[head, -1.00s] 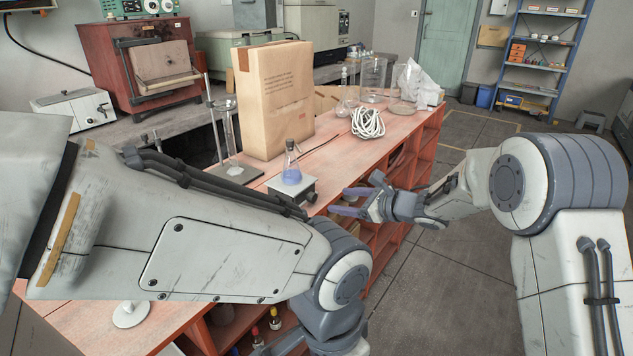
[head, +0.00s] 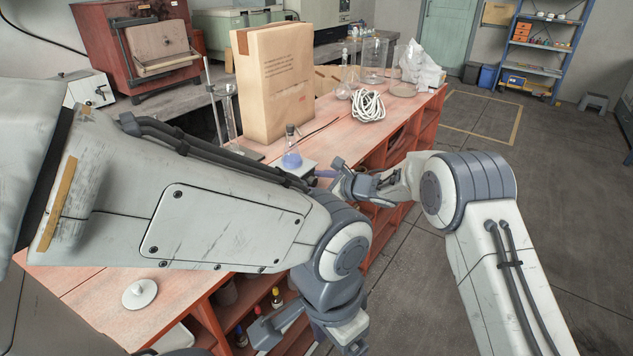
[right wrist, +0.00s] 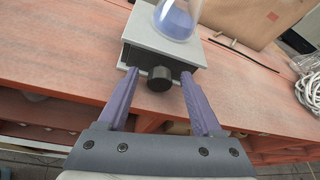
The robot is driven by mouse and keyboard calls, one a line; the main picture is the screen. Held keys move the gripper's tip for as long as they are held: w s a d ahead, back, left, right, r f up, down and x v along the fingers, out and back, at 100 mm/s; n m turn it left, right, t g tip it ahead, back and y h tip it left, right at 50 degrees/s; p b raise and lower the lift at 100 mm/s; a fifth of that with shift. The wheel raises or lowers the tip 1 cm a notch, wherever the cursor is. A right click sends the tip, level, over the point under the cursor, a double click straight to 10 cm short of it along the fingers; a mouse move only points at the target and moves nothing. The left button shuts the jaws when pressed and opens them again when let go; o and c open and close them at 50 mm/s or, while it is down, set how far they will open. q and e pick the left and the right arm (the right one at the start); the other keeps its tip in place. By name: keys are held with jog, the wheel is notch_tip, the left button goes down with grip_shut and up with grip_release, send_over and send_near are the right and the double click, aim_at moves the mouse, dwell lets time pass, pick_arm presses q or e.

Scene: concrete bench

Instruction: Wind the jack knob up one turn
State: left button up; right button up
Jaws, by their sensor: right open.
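The lab jack (head: 298,169) stands on the red bench with a flask of blue liquid (head: 291,158) on its plate. In the right wrist view the jack (right wrist: 140,45) shows its black knob (right wrist: 159,79) facing me. My right gripper (head: 325,173) is open. Its two purple fingers (right wrist: 160,84) are on either side of the knob, with gaps visible, so it is not clamped. In the head view the knob is hidden behind my arm and gripper. My left gripper (head: 272,328) is low in front of the bench, partly hidden; its jaws cannot be read.
A tall cardboard box (head: 274,82) and a stand with a glass cylinder (head: 229,118) are behind the jack. A white cable coil (head: 368,106) and glassware lie farther right on the bench.

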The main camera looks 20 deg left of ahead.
jog(key=shift+c, duration=0.4)
grip_shut()
jog(key=shift+m+g+p, duration=0.3)
jog(key=shift+m+p, duration=0.05)
jog(key=shift+m, duration=0.05)
jog(key=shift+w+d+m+g+p, duration=0.1)
jog(key=shift+m+g+p, duration=0.2)
jog(key=shift+m+g, duration=0.3)
jog(key=shift+w+m+g+y, duration=0.1)
jog(key=shift+m+g+y, duration=0.5)
jog(key=shift+m, duration=0.7)
